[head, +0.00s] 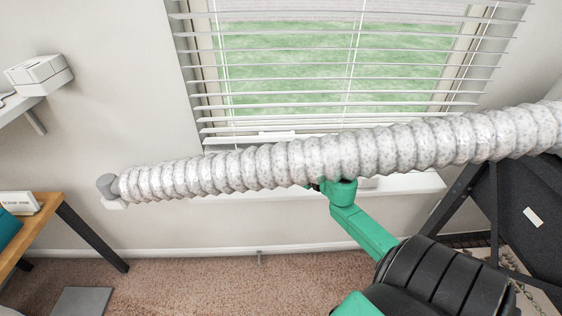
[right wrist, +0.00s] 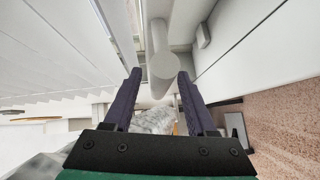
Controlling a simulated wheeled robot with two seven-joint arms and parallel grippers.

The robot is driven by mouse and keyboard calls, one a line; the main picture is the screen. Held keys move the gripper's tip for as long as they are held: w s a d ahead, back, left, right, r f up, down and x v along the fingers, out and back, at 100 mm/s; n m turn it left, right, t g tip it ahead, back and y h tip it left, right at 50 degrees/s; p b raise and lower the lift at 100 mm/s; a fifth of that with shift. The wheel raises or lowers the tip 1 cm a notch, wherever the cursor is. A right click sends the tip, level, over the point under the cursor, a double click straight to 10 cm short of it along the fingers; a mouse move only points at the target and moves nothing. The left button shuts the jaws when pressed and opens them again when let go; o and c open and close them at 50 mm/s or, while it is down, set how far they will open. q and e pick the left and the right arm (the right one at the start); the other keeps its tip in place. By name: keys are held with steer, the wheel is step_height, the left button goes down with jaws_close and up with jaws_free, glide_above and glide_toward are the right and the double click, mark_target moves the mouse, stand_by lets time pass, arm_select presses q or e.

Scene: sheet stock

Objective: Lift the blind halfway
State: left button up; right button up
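The white slatted blind (head: 340,68) hangs over the window, its slats spread apart with green grass showing between them. Its lower edge reaches down behind the ribbed tube, so the bottom is partly hidden. White slats (right wrist: 60,45) also fill the left of the right wrist view. My right arm comes in from the lower right in the head view, and its gripper is hidden behind the tube there. In the right wrist view my right gripper (right wrist: 159,74) has its two dark fingers apart, with a pale round-ended cylinder (right wrist: 163,65) seen between the tips; contact is unclear. My left gripper is out of view.
A thick white ribbed tube (head: 250,168) crosses in front of the window sill (head: 405,184). A wooden table (head: 38,222) and a wall shelf (head: 25,104) stand at the left. A black-framed dark panel (head: 535,205) is at the right. Carpet is open below the window.

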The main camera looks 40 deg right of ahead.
jaws_close()
stand_by(1.3)
